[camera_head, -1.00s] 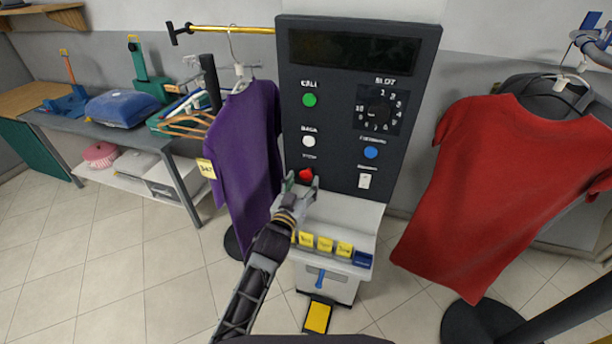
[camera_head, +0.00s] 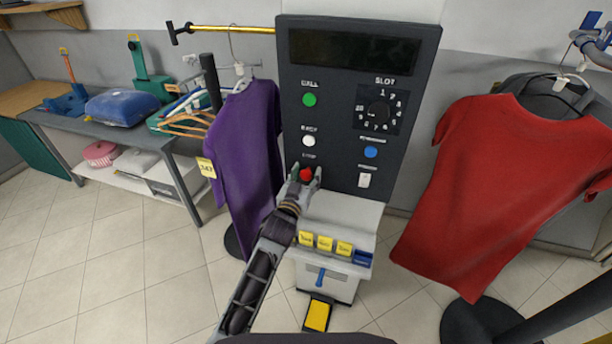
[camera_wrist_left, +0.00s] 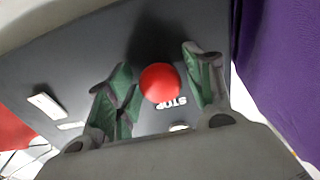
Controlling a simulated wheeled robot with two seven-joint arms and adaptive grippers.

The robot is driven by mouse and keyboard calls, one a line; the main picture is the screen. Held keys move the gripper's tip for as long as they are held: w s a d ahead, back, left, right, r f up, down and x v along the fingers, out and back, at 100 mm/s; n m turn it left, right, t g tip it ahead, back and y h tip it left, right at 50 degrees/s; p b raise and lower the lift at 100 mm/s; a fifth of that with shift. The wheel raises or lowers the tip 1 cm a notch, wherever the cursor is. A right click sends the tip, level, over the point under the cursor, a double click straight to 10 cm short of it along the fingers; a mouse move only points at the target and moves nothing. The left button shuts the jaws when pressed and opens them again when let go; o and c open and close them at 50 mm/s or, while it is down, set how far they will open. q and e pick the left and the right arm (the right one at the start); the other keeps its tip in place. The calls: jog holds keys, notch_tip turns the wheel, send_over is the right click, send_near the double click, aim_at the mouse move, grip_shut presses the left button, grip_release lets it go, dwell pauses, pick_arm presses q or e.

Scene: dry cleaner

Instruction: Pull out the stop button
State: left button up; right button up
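The red stop button (camera_head: 306,175) sits low on the left side of the dark control panel (camera_head: 340,130), under its label. My left gripper (camera_head: 305,178) is at the button, with a finger on either side of it. In the left wrist view the red button (camera_wrist_left: 159,83) shows round between the two green-padded fingers of the left gripper (camera_wrist_left: 160,88). The fingers are apart, and gaps show between them and the button. The STOP lettering shows beside the button there. My right gripper is not in view.
A white button (camera_head: 308,141), green button (camera_head: 309,100), blue button (camera_head: 371,152), dial (camera_head: 378,111) and switch (camera_head: 364,181) share the panel. Yellow tags (camera_head: 325,244) sit below. A purple shirt (camera_head: 243,150) hangs close on the left, a red shirt (camera_head: 510,180) on the right.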

pick_arm(q)
grip_shut()
jog(key=shift+s, duration=0.1)
jog(key=shift+s+a+p, duration=0.25)
jog(key=shift+s+p, duration=0.3)
jog(key=shift+s, duration=0.05)
jog(key=shift+s+f, duration=0.1)
jog(key=shift+o, duration=1.5)
grip_release()
jog(key=shift+s, duration=0.15)
jog(key=shift+a, duration=0.1)
